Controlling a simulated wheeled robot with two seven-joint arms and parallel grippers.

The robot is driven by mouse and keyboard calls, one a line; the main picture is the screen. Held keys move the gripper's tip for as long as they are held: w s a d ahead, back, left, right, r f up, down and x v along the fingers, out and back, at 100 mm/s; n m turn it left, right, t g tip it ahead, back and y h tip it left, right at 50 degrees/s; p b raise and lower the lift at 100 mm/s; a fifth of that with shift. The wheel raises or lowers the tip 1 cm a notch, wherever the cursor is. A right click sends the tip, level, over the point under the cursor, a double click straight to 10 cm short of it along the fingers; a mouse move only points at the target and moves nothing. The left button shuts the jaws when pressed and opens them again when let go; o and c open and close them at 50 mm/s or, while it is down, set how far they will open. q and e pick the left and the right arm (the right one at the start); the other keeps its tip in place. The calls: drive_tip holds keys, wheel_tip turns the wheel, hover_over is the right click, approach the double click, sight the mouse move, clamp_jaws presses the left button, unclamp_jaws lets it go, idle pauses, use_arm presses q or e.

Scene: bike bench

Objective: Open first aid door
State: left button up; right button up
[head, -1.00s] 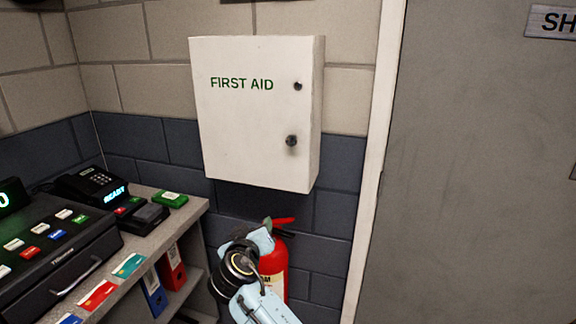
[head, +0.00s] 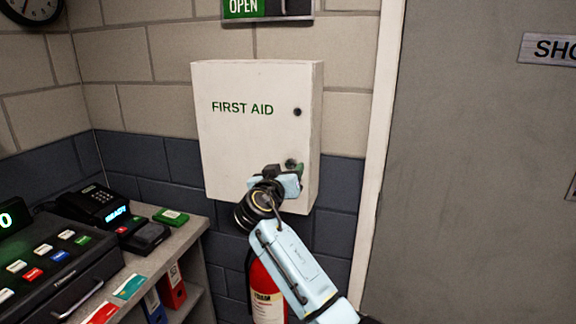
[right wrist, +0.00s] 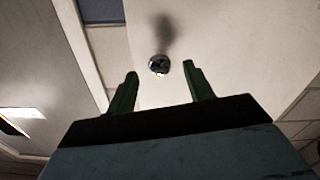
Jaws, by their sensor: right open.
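The white first aid cabinet (head: 240,140) hangs on the wall with its door shut. A dark keyhole-like spot (head: 297,112) sits at the door's right side, with a round knob (head: 291,163) below it. My right gripper (head: 287,170) is in front of the door's lower right, close to the knob and partly over it. In the right wrist view, the knob (right wrist: 159,65) shows between and beyond the two green fingertips of the open gripper (right wrist: 160,75). I see no contact between fingers and knob. My left gripper is not in view.
A red fire extinguisher (head: 265,292) stands below the cabinet, partly behind my right arm. A counter with a cash register (head: 60,262) and card terminal (head: 148,238) is at the left. A grey door (head: 470,180) is at the right.

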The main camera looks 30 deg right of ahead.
drive_tip(key=shift+x, duration=0.95)
clamp_jaws()
